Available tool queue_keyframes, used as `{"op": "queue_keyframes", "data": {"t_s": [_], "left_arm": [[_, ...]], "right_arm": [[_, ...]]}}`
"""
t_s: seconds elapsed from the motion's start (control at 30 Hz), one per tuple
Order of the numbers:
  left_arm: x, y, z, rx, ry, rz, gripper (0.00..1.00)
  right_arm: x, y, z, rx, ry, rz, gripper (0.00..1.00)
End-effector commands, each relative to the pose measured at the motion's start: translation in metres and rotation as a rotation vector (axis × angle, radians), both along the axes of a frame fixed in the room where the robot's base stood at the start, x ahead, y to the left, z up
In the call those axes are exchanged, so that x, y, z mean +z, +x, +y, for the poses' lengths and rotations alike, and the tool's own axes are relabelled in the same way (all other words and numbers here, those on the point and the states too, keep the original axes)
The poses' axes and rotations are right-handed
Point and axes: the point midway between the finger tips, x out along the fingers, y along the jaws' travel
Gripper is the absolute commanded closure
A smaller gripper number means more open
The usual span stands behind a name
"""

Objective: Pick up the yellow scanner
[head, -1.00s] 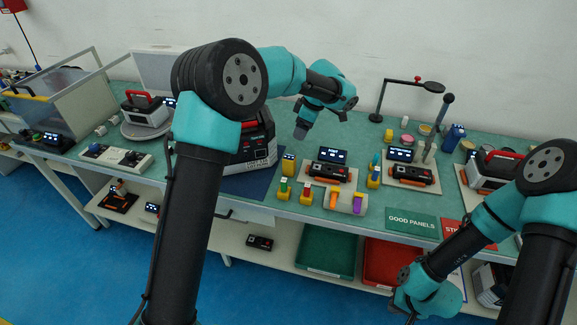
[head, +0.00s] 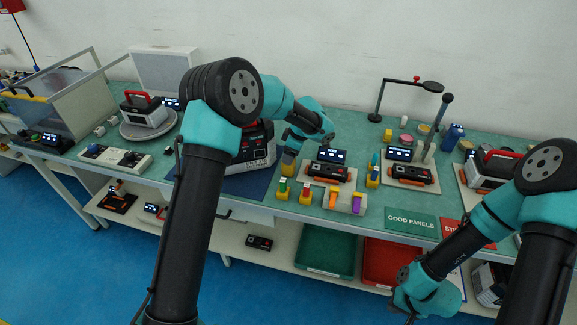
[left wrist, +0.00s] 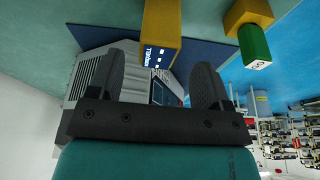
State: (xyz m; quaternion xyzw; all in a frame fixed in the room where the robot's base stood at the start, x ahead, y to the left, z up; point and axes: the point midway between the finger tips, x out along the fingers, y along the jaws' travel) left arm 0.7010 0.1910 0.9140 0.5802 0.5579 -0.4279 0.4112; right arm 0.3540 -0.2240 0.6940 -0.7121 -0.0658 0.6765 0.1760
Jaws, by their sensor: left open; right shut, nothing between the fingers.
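The yellow scanner (head: 288,170) stands near the front edge of the green bench, partly hidden by my left gripper in the head view. My left gripper (head: 290,156) is just above it, pointing down. In the left wrist view the scanner (left wrist: 162,32) is a yellow block with a small lit screen, just beyond the tips of my open left gripper (left wrist: 160,75). The fingers are apart and nothing is held. My right arm is at the lower right of the head view; its gripper does not show.
A yellow-and-green block (head: 282,188) stands close to the scanner. A grey unit (head: 258,155) on a dark blue mat is to its left. A panel fixture (head: 327,172) with a lit display is to its right. Red (head: 393,262) and green bins (head: 327,248) are below.

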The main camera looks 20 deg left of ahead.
Motion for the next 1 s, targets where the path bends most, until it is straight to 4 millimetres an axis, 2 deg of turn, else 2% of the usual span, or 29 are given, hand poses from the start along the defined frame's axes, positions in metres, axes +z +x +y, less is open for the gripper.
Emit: {"op": "queue_keyframes", "data": {"t_s": [0.3,0.7,1.0], "left_arm": [[-0.002,0.0,0.001,0.0,0.0,0.001,0.28],[-0.046,0.002,0.014,-0.001,0.001,0.001,0.28],[-0.05,0.003,0.015,0.0,0.0,0.0,0.28]], "right_arm": [[0.0,0.0,0.0,0.0,0.0,0.0,1.0],[0.0,0.0,0.0,0.0,0.0,0.0,1.0],[0.0,0.0,0.0,0.0,0.0,0.0,1.0]]}}
